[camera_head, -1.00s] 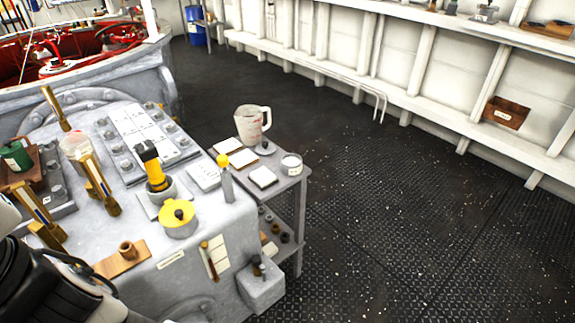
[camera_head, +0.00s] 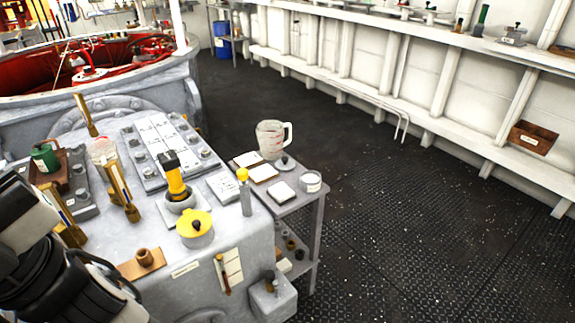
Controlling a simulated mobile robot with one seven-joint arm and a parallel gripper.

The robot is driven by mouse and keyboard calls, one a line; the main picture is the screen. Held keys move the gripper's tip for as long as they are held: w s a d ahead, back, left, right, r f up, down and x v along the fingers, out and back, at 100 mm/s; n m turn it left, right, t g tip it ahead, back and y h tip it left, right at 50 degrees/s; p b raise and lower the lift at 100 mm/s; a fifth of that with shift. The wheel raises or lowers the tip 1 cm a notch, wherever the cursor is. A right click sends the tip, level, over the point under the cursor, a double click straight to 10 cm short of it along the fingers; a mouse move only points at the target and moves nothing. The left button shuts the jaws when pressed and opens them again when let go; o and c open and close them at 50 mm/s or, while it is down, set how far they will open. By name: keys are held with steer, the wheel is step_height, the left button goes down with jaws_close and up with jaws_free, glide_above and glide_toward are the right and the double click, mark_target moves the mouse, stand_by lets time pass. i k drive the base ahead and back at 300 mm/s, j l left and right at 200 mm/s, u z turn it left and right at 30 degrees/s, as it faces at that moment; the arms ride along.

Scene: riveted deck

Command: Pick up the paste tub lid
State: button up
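No lid is marked as the paste tub lid, and I cannot tell for sure which it is. A pale round disc with a dark knob (camera_head: 286,163) lies on the small side table, beside the measuring jug. A small white tub (camera_head: 310,182) stands near it at the table's right edge. A yellow lid with a black knob (camera_head: 194,222) sits on a grey pot on the machine top. My arm shows at the lower left, apart from all of these. My gripper's fingers are not in view.
The side table (camera_head: 318,215) also bears a measuring jug (camera_head: 270,138) and several flat pads. A yellow-capped bottle (camera_head: 244,192) and a yellow-and-black tool (camera_head: 174,176) stand upright on the grey machine top. Upright brass levers (camera_head: 122,185) rise near my arm. The dark deck to the right is clear.

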mark_target(285, 164)
steer(key=i+l+u, duration=0.1)
steer(key=i+u, duration=0.2)
steer(key=i, duration=0.15)
steer(key=i+l+u, duration=0.2)
steer(key=i+u, duration=0.15)
steer(key=i, duration=0.1)
